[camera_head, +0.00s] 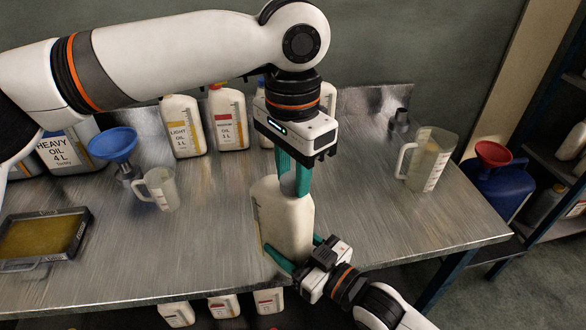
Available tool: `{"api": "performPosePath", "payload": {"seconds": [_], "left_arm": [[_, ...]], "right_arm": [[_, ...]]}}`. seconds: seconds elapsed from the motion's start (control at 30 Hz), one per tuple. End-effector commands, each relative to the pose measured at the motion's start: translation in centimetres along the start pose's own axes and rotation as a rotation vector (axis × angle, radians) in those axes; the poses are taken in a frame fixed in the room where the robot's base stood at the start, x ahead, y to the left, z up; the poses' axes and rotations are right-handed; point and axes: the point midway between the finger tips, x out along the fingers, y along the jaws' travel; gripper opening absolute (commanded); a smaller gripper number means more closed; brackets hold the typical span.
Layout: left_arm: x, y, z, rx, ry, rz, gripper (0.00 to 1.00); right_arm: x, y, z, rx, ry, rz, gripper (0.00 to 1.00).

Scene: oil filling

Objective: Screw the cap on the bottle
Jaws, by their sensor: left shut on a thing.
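A white bottle (284,224) stands upright on the metal table near its front edge. My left gripper (291,188) points down from above with its green fingers shut on the cap (288,183) at the bottle's top. The cap is mostly hidden between the fingers, and I cannot tell how far it is seated on the neck. My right gripper (294,255) comes in from the lower right, with its green fingers around the lower part of the bottle, one on each side.
Behind stand a light oil bottle (183,127), a red-labelled oil bottle (228,118) and a heavy oil can (68,150). A blue funnel (113,146), a small measuring jug (160,188) and a tray (84,224) are at left. A large jug (429,160) is at right.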

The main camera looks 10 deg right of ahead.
Motion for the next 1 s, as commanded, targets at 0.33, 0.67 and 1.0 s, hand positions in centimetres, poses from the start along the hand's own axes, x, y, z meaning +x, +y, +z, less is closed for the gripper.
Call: {"api": "performPosePath", "payload": {"seconds": [0.33,0.67,1.0], "left_arm": [[0.0,0.1,0.0,0.160,0.001,0.003,0.45],[-0.1,0.1,0.0,0.160,0.000,0.002,0.53],[-4.0,0.0,0.0,0.161,-0.001,0.003,0.53]], "right_arm": [[0.0,0.0,0.3,-0.001,-0.009,0.001,0.00],[0.0,0.0,0.3,-0.001,-0.008,0.001,0.00],[0.0,0.0,0.3,-0.001,-0.008,0.001,0.00]]}}
